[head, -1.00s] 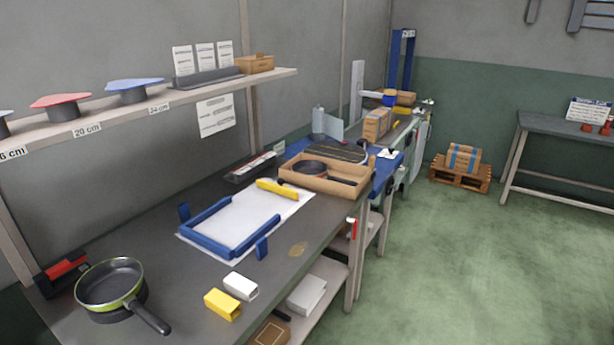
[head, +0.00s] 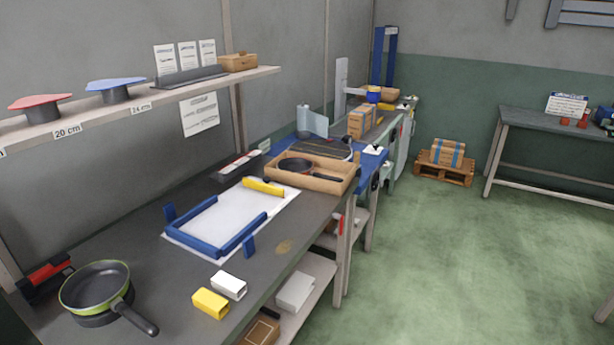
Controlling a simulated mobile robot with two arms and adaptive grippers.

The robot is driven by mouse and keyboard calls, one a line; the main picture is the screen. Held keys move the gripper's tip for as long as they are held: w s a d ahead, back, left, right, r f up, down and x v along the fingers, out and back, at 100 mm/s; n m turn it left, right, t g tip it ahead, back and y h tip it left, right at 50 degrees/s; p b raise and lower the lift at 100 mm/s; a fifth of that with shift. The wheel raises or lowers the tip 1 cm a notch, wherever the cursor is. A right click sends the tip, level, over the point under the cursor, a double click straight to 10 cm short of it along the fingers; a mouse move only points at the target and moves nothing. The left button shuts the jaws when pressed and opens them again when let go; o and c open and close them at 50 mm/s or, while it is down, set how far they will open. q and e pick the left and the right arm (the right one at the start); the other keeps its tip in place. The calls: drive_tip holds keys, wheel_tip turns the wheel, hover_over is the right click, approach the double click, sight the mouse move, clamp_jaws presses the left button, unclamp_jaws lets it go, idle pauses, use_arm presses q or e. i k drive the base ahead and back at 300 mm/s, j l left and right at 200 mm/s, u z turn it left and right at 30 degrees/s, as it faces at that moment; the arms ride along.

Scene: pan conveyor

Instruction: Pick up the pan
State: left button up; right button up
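A green-rimmed pan (head: 94,286) with a dark inside sits at the near left end of the grey workbench, on top of a dark round piece. Its black handle points toward the lower right of the picture. A second, dark pan (head: 297,165) lies in an open cardboard box (head: 335,184) farther along the bench, with its handle toward the right. Neither of my grippers shows in the head view.
A blue frame (head: 213,248) on a white sheet and a yellow bar (head: 263,187) lie mid-bench. A yellow block (head: 210,303) and a white block (head: 229,284) lie near the front edge. A shelf (head: 150,103) hangs above. Green floor to the right is open.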

sight(301, 165)
drive_tip(key=i+l+u, duration=0.25)
drive_tip(key=i+l, duration=0.6)
drive_tip(key=i, duration=0.4)
drive_tip(key=i+l+u, duration=0.25)
drive_tip(key=i+l, duration=0.8)
drive_tip(key=i, duration=0.1)
